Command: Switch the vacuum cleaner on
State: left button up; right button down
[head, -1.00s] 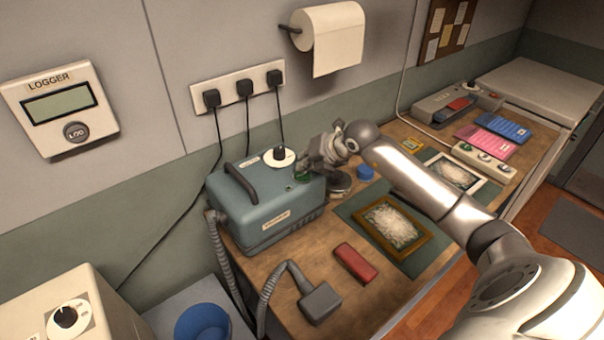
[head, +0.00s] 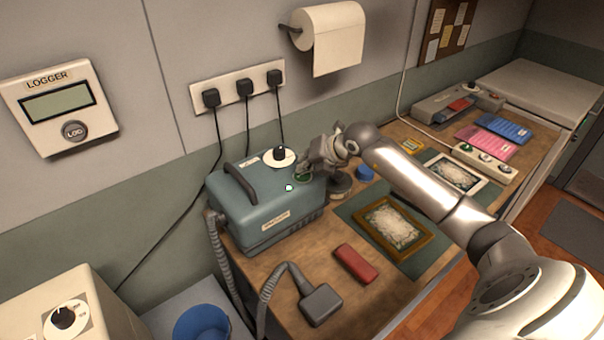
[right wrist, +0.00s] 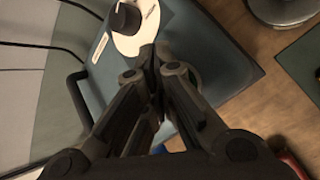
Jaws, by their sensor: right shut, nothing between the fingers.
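The vacuum cleaner (head: 262,212) is a teal box with a dark handle and a grey hose, on the left of the wooden bench. A white disc with a black knob (head: 280,153) is on its top; the knob also shows in the right wrist view (right wrist: 126,18). A small light (head: 289,188) glows pale green near its front right edge. My right gripper (head: 306,170) is shut and empty at the right of the top, over a green round button (head: 302,178) that it partly hides. I cannot tell whether they touch. My left gripper is out of view.
A grey nozzle (head: 320,304), a red block (head: 356,264) and a gold picture frame (head: 424,240) lie on the bench in front. A round metal item (head: 340,184) and a blue lid (head: 365,173) are beside the gripper.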

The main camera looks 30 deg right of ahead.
jog(key=shift+r, duration=0.25)
jog(key=shift+r, duration=0.1)
notch_tip(320, 180, up, 6)
jog(key=p, duration=0.3)
dwell(0.3)
dwell(0.4)
